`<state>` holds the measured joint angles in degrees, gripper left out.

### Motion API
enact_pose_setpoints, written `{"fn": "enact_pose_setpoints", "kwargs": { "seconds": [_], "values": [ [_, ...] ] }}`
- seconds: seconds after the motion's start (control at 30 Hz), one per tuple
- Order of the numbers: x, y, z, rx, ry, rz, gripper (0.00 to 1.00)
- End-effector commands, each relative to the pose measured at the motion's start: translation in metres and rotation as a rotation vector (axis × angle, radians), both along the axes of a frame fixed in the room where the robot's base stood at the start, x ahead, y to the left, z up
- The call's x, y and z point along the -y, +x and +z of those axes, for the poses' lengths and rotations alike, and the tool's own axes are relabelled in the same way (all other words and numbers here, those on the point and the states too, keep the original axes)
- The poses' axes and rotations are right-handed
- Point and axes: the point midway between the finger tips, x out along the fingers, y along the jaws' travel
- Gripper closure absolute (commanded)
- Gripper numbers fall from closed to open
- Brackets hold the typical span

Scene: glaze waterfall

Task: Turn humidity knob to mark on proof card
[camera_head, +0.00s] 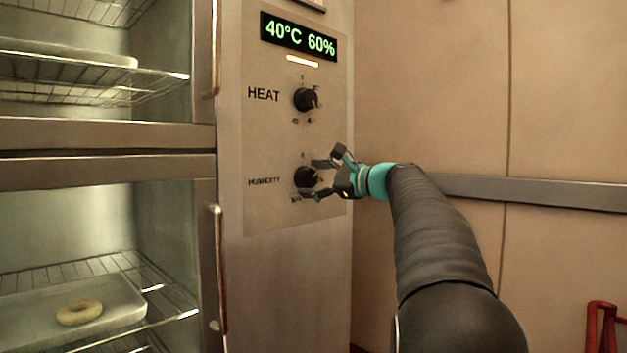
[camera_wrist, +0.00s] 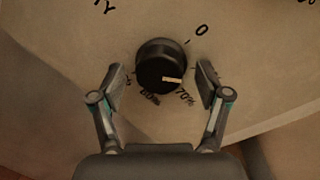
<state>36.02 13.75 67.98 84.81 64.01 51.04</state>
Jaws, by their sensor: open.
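The black humidity knob (camera_head: 305,177) sits on the metal control panel beside the word HUMIDITY. In the wrist view the knob (camera_wrist: 161,65) lies between the two fingers, with a pale pointer line on its face near the 70% mark. My gripper (camera_head: 322,178) is at the knob from the right. In the wrist view its fingers (camera_wrist: 161,84) are open, one on each side of the knob, with visible gaps. The display (camera_head: 299,36) reads 40°C 60%. I see no proof card in either view.
The black heat knob (camera_head: 306,99) is above the humidity knob. A metal rail (camera_head: 540,191) runs along the right wall. A red object (camera_head: 602,325) stands at lower right.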

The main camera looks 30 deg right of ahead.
Motion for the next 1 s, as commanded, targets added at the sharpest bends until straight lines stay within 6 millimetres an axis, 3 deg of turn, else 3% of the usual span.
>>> {"fn": "enact_pose_setpoints", "kwargs": {
  "seconds": [0.17, 0.63, 1.0],
  "values": [
    [0.008, -0.015, 0.001, 0.001, 0.0, -0.002, 0.24],
    [0.047, -0.09, 0.002, 0.0, 0.0, -0.001, 0.24],
    [0.055, -0.106, 0.002, 0.001, 0.0, 0.001, 0.24]
  ]
}}
